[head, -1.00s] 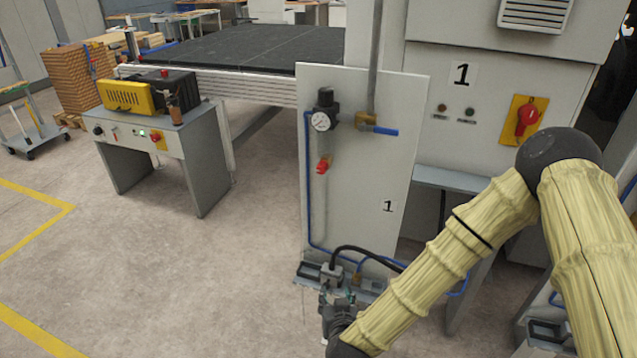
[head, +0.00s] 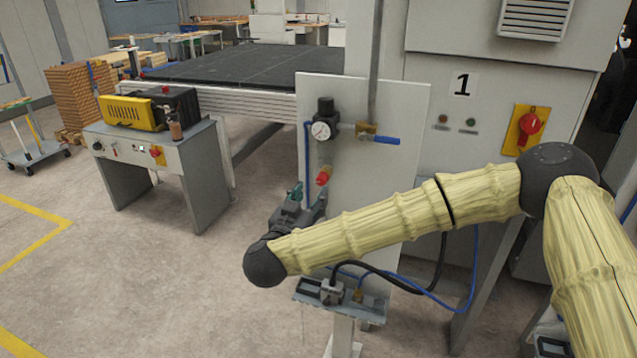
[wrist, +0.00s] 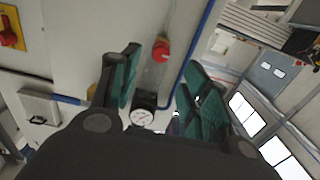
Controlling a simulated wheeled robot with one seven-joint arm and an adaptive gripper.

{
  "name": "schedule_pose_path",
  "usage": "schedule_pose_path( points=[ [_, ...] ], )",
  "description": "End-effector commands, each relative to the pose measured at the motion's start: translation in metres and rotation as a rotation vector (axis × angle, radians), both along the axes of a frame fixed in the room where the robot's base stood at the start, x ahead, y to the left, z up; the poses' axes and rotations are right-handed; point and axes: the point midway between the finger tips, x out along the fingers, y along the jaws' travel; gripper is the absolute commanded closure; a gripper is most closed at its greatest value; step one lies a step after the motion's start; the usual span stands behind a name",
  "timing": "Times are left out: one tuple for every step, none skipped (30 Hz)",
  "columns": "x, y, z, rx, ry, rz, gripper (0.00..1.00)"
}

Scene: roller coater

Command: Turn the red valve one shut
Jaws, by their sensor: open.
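The red valve (head: 322,177) is a small red handle on the light grey panel (head: 400,120), below the pressure gauge (head: 321,130). In the wrist view the red valve (wrist: 161,50) shows between and beyond the green-padded fingers. My gripper (head: 296,193) is just to the left of and slightly below the red valve in the head view. In the wrist view my gripper (wrist: 160,85) is open, with nothing between its fingers. I see no contact with the valve.
A blue-handled valve (head: 385,140) sits on the pipe right of the gauge. A blue hose (head: 308,165) runs beside the red valve. A red rotary switch (head: 531,123) is on the cabinet at right. A small bench (head: 165,150) stands left, with open floor before it.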

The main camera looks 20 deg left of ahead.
Motion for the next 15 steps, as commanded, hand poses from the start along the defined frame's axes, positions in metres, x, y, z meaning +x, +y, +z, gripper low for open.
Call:
schedule_pose_path(
  points=[
    [0.009, -0.001, 0.001, 0.001, 0.002, -0.004, 0.54],
    [0.014, -0.001, 0.0, 0.001, 0.002, -0.003, 0.54],
    [0.021, -0.002, 0.001, 0.002, 0.001, -0.003, 0.54],
    [0.026, -0.002, 0.001, 0.002, 0.001, -0.003, 0.54],
    [0.03, -0.002, 0.001, 0.002, 0.002, -0.003, 0.54],
    [0.036, -0.002, 0.0, 0.001, 0.002, -0.003, 0.54],
    [0.04, -0.003, 0.0, 0.001, 0.002, -0.004, 0.54],
    [0.045, -0.003, 0.0, 0.001, 0.001, -0.003, 0.54],
    [0.049, -0.003, 0.001, 0.002, 0.001, -0.001, 0.54],
    [0.052, -0.003, 0.001, 0.002, 0.001, -0.002, 0.54],
    [0.055, -0.003, 0.0, 0.001, 0.001, -0.002, 0.54],
    [0.059, -0.003, 0.0, 0.001, 0.002, -0.002, 0.54],
    [0.061, -0.003, 0.0, 0.0, 0.002, -0.001, 0.54],
    [0.063, -0.003, -0.001, 0.0, 0.002, 0.0, 0.54],
    [0.065, -0.003, -0.001, 0.0, 0.002, 0.0, 0.54]
  ],
)
